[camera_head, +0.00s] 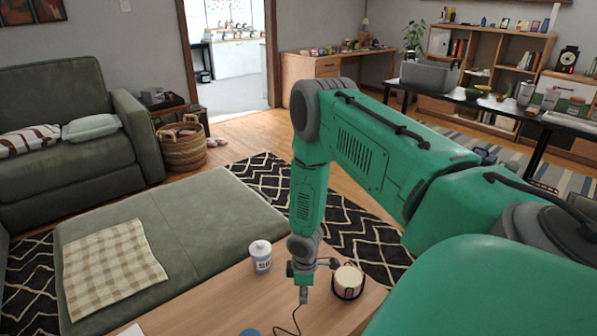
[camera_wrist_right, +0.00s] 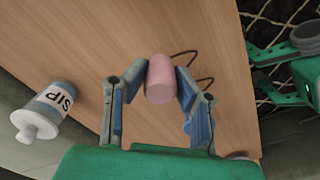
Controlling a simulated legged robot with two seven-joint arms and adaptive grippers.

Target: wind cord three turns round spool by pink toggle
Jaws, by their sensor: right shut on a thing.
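My right gripper (camera_head: 303,296) points down over the wooden table, left of the spool. In the right wrist view its fingers (camera_wrist_right: 157,88) are shut on the pink toggle (camera_wrist_right: 160,80), a short pink cylinder. The dark cord (camera_wrist_right: 186,54) loops out beside the toggle. In the head view the cord (camera_head: 294,320) curves over the table below the gripper; the toggle cannot be made out there. The spool (camera_head: 348,281) stands upright, with a pale round top and dark strands at its side; I cannot tell whether these are cord. My left gripper is not in view.
A white and grey SIP cup (camera_head: 260,257) stands left of the gripper, also in the right wrist view (camera_wrist_right: 45,110). A blue round thing (camera_head: 251,332) is cut off at the bottom edge.

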